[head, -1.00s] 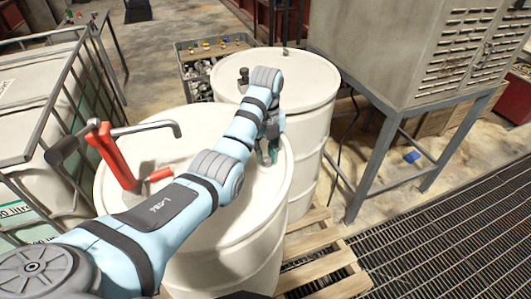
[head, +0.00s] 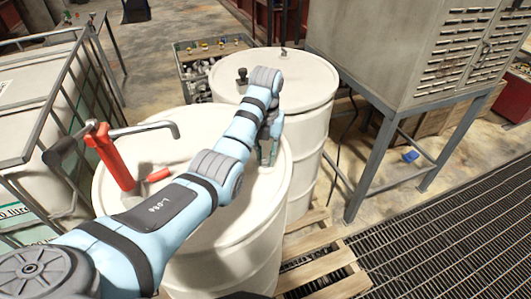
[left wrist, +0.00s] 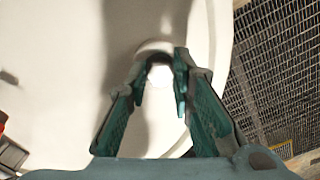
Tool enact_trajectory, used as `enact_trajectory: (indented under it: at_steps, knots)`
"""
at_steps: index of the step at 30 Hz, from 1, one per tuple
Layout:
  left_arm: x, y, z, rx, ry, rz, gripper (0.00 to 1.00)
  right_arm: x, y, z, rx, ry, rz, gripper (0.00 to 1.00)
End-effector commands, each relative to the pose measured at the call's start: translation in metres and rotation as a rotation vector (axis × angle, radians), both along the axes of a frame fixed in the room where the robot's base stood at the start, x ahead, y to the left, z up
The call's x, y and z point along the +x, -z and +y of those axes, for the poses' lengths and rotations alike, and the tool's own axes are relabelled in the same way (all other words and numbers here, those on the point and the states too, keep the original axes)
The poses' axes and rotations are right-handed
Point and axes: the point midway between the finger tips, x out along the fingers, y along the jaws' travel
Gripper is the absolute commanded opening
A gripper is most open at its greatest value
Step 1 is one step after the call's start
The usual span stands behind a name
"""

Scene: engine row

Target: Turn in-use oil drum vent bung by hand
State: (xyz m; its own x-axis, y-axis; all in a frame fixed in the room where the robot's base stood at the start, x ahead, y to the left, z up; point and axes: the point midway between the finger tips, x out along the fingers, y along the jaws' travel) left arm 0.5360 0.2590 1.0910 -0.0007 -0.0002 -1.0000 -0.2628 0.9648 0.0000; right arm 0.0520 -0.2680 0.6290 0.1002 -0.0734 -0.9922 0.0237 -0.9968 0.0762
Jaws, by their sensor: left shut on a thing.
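The in-use oil drum (head: 205,262) is white and stands upright at the front, with a red hand pump (head: 112,160) on its lid. My left gripper (head: 267,160) reaches down to the right side of this lid. In the left wrist view its two dark green fingers (left wrist: 168,85) are closed around a small pale round bung (left wrist: 160,75) on the white lid. The fingers hide part of the bung, and the arm covers much of the lid in the head view. My right gripper is in neither view.
A second white drum (head: 310,95) stands close behind on the wooden pallet (head: 318,268). A caged white tank (head: 35,110) is at the left.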

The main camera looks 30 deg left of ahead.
Motion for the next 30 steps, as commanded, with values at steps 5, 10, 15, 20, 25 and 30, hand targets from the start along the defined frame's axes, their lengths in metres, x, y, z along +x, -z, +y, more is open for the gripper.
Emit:
enact_trajectory:
  at_steps: [5,10,15,20,25,30]
  knots:
    - [0.0022,-0.0031,0.0006,0.002,0.003,-0.01,0.0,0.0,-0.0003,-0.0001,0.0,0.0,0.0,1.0]
    - [0.0021,-0.0031,0.0007,0.002,0.003,-0.01,0.0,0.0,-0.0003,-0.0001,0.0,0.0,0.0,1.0]
    - [0.0015,-0.0024,0.0004,0.001,0.003,-0.007,0.42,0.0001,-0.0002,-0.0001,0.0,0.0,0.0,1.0]
    - [0.0009,-0.0013,0.0001,0.001,0.003,-0.004,0.42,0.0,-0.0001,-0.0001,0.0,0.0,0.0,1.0]
    - [0.0005,-0.0007,0.0,0.001,0.003,-0.002,0.42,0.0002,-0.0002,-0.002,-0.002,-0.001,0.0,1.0]
    - [0.0003,-0.0004,0.0002,0.0,-0.046,-0.001,0.42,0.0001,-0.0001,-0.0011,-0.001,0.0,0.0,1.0]
